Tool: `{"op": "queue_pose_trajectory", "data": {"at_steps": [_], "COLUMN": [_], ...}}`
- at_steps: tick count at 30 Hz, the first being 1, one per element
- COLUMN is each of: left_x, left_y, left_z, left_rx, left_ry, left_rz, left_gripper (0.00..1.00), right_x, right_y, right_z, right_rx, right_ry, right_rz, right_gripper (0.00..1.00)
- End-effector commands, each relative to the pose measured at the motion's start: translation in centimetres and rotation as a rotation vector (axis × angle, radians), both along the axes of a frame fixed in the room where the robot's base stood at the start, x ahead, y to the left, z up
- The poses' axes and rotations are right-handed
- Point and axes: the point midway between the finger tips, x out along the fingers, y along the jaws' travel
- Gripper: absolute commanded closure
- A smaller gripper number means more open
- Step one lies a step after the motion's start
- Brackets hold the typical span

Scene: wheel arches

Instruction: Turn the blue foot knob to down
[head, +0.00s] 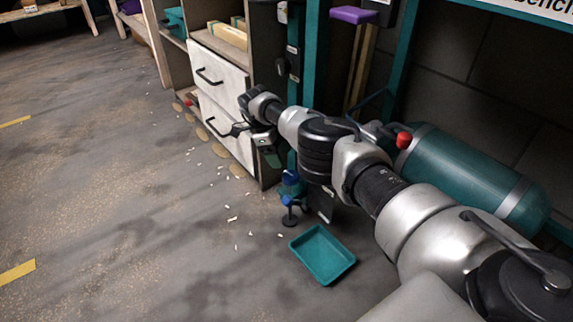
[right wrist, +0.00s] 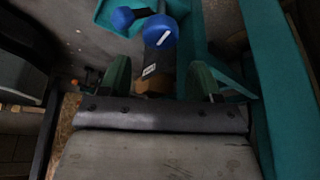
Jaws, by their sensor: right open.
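A blue knob (head: 290,177) sits low by the teal post, beside the cabinet. A second blue part (head: 288,200) is just below it, above a dark round foot on the floor. In the right wrist view a blue knob (right wrist: 160,32) with a white mark shows ahead of the fingers, with a smaller blue part (right wrist: 122,18) to its left. I cannot tell for sure which one is the foot knob. My right gripper (head: 268,156) is open and points down above the knobs; its green fingertips (right wrist: 160,80) are apart, with no knob between them. My left gripper is out of view.
A white-fronted drawer cabinet (head: 223,126) stands close beside the gripper. A teal tray (head: 322,254) lies on the floor below. A teal tank (head: 470,175) is right of my arm. White scraps litter the floor; the left floor is open.

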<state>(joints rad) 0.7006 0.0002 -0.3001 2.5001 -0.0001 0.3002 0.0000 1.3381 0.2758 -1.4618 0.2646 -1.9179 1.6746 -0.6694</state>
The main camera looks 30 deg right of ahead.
Motion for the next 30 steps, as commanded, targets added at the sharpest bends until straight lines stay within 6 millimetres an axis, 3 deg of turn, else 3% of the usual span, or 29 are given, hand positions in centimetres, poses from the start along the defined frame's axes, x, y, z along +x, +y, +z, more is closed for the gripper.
{"op": "queue_pose_trajectory", "data": {"at_steps": [8, 24, 27, 29, 30], "left_x": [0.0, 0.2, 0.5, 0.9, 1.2], "left_y": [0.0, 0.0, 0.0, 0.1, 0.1], "left_z": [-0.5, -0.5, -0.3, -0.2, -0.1], "left_rx": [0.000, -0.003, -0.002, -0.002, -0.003], "left_ry": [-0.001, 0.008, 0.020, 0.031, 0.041], "left_rz": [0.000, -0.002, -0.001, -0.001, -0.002], "left_gripper": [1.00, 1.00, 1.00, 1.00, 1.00], "right_x": [0.7, 0.7, 0.5, 0.0, -0.5], "right_y": [0.6, 0.9, 2.9, 5.3, 7.4], "right_z": [2.2, 2.0, 0.7, -0.7, -1.9], "right_rx": [0.001, 0.009, 0.061, 0.125, 0.183], "right_ry": [0.001, 0.002, 0.009, 0.018, 0.026], "right_rz": [0.000, 0.003, 0.027, 0.049, 0.067], "right_gripper": [0.37, 0.37, 0.37, 0.37, 0.37]}}
